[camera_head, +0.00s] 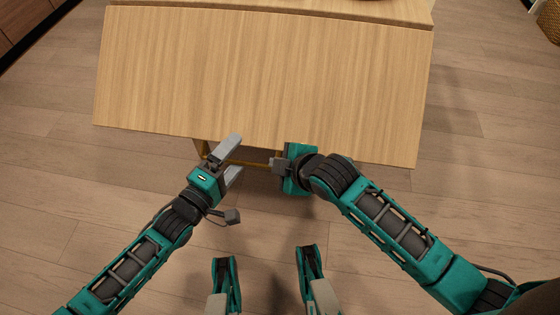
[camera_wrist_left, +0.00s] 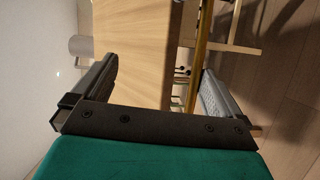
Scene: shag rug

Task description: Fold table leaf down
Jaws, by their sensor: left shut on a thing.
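The wooden table leaf (camera_head: 270,75) fills the upper middle of the head view and slopes toward me from a seam with the tabletop (camera_head: 190,8). My left gripper (camera_head: 231,160) is at the leaf's near edge, left of its middle. My right gripper (camera_head: 292,165) is at the near edge, just right of the left one.
A woven basket (camera_head: 547,20) stands at the upper right. Wood floor (camera_head: 490,150) is clear to both sides.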

